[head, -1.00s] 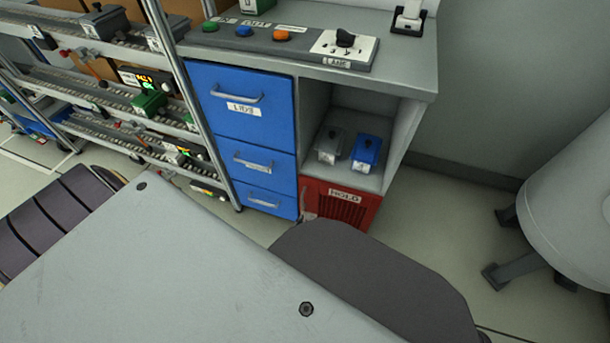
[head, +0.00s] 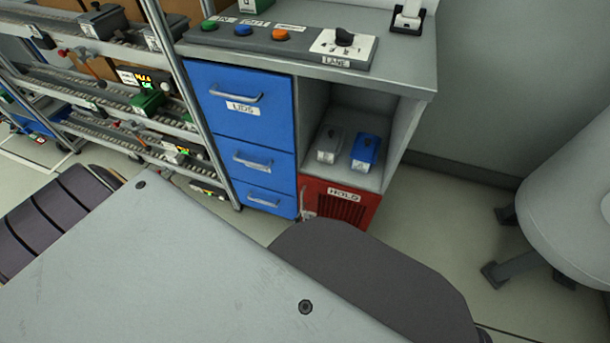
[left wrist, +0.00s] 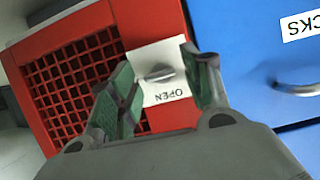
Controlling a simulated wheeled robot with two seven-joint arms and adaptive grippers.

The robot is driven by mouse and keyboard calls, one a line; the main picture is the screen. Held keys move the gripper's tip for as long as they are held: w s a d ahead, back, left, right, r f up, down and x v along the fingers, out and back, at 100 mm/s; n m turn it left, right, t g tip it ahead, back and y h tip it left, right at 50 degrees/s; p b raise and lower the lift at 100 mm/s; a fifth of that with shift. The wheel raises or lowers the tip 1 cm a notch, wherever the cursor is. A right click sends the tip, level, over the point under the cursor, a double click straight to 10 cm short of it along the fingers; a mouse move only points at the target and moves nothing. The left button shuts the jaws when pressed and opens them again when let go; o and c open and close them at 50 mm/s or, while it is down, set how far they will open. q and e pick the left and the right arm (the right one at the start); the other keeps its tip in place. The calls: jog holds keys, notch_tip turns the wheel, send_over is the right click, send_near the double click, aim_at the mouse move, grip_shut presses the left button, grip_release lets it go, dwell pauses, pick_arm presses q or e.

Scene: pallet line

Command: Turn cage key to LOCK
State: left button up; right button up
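The red cage (head: 340,204) labelled HOLD is at the bottom right of the cabinet in the head view, its lower part hidden behind my arm. In the left wrist view the red cage (left wrist: 75,75) shows its grille and a white plate (left wrist: 172,97) with a grey key (left wrist: 158,73). The word OPEN shows upside down on the plate. My left gripper (left wrist: 158,62) is open, its green-lined fingers on either side of the key. I cannot tell whether they touch it. My right gripper is in neither view.
Blue drawers (head: 240,105) stand left of the cage. A grey box (head: 327,145) and a blue box (head: 365,150) sit on the shelf above it. A button panel (head: 270,42) is on top. A rack of rollers (head: 110,85) stands at the left.

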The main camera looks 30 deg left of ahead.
pick_arm(q)
jog(key=shift+a+n+h+b, duration=0.15)
jog(key=shift+n+h+b, duration=0.2)
jog(key=shift+n+h, duration=0.6)
dwell(0.6)
jog(key=shift+f+n+t, duration=0.1)
jog(key=shift+n+t, duration=0.3)
jog(key=shift+n, duration=0.35)
jog(key=shift+a+n+t+h+b, duration=0.1)
jog(key=shift+n+t+h+b, duration=0.2)
jog(key=shift+n+h+b, duration=0.45)
jog(key=shift+s+f+n+t+h+b, duration=0.1)
jog(key=shift+n+t+h+b, duration=0.2)
jog(key=shift+n+b, duration=0.45)
